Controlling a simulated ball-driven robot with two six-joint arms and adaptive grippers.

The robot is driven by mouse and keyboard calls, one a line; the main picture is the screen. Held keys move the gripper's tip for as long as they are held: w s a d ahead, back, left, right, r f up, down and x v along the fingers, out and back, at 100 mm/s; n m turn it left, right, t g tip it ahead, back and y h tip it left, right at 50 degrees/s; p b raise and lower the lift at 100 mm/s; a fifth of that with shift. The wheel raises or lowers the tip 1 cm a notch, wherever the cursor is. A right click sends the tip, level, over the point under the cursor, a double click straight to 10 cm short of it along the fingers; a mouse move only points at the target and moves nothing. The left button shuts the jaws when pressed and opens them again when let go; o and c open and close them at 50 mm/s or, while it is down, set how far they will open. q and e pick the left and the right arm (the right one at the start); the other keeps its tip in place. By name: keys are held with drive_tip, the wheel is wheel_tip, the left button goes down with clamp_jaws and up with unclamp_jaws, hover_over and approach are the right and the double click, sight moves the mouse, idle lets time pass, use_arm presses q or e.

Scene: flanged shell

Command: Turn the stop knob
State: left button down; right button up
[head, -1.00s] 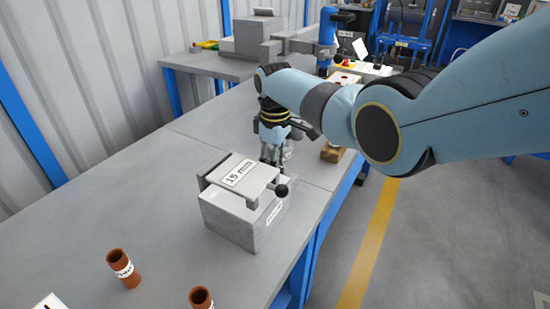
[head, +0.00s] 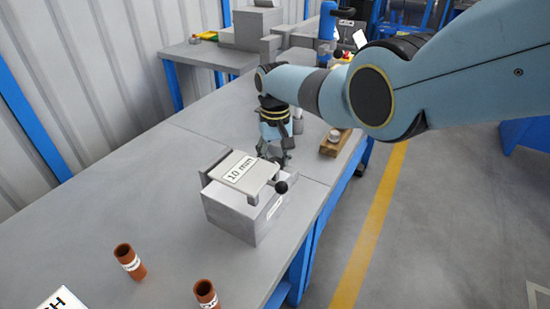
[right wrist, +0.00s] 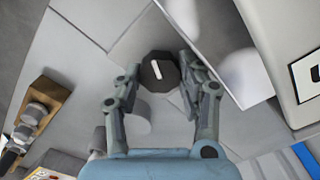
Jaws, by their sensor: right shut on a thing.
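The stop knob (right wrist: 158,73) is a dark, many-sided knob with a white pointer line, seen from above in the right wrist view. My right gripper (right wrist: 160,66) has its two fingers on either side of the knob and is shut on it. In the head view my right gripper (head: 272,156) points down just behind the grey block (head: 235,218). The knob is mostly hidden there by the fingers. A plate on the block carries a label (head: 240,168) reading 10 mm. My left gripper is not in view.
A black ball handle (head: 281,187) sticks out at the block's right side. A wooden block with a round metal piece (head: 334,142) lies behind on the right.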

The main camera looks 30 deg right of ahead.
sight(275, 162)
drive_tip(key=shift+m, duration=0.6)
drive_tip(key=o, duration=0.9)
wheel_tip(275, 162, up, 12)
drive_tip(key=shift+r, duration=0.1)
idle(0.5)
